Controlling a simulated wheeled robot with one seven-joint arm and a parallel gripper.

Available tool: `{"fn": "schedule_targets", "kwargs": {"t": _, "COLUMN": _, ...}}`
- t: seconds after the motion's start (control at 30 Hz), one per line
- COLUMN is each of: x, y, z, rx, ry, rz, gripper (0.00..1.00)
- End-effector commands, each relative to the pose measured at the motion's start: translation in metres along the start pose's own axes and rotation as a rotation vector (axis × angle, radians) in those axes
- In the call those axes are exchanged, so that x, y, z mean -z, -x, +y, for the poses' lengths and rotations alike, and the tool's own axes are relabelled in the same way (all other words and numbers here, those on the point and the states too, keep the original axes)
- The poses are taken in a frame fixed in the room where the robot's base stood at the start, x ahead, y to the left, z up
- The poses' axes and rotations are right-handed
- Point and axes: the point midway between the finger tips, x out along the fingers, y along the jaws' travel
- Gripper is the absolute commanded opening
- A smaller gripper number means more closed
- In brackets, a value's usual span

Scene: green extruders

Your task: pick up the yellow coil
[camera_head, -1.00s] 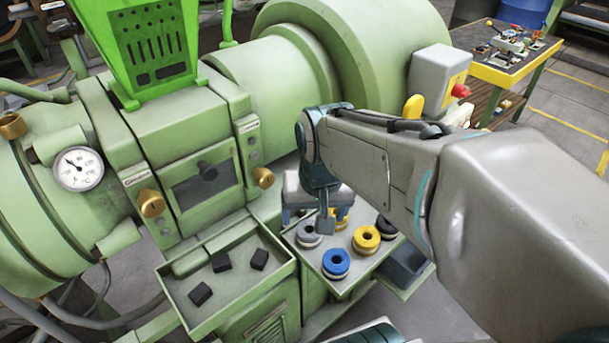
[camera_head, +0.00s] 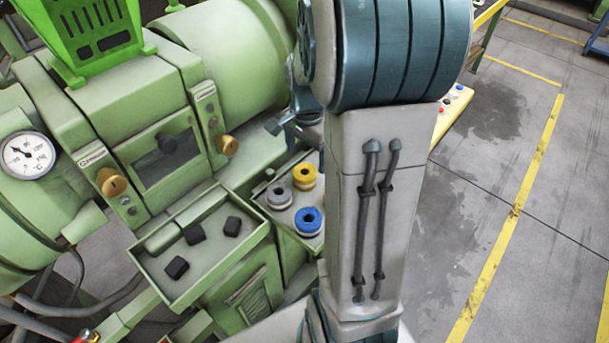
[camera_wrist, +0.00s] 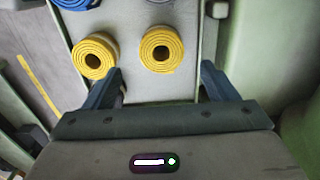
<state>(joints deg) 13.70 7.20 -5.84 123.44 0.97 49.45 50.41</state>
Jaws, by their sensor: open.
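Two yellow coils show in the wrist view, the left one (camera_wrist: 95,57) and the right one (camera_wrist: 161,50), lying flat with dark centre holes. My gripper (camera_wrist: 161,69) is open and empty. Its fingers straddle the near side of the right coil, with gaps on both sides; the left finger's tip is close to the left coil. In the head view one yellow coil (camera_head: 304,174) shows on the small tray (camera_head: 268,182), and my arm hides part of the tray. My gripper is partly hidden there, above the tray's far end.
A grey coil (camera_head: 279,195) and a blue coil (camera_head: 308,220) share the tray. The adjoining green tray (camera_head: 211,266) holds several black blocks (camera_head: 194,234). The large green machine (camera_head: 156,150) stands close behind and left. Open floor (camera_head: 520,220) lies right.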

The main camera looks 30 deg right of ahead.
Motion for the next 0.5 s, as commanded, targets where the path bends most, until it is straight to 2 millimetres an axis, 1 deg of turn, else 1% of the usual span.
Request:
{"fn": "schedule_targets", "kwargs": {"t": 0.03, "x": 0.0, "y": -0.008, "z": 0.001, "rx": -0.003, "ry": 0.0, "rz": -0.002, "gripper": 0.79}}
{"fn": "schedule_targets", "kwargs": {"t": 0.27, "x": -0.001, "y": -0.023, "z": 0.0, "rx": -0.003, "ry": 0.001, "rz": -0.002, "gripper": 0.79}}
{"fn": "schedule_targets", "kwargs": {"t": 0.5, "x": -0.004, "y": -0.058, "z": -0.002, "rx": -0.003, "ry": 0.001, "rz": -0.002, "gripper": 0.79}}
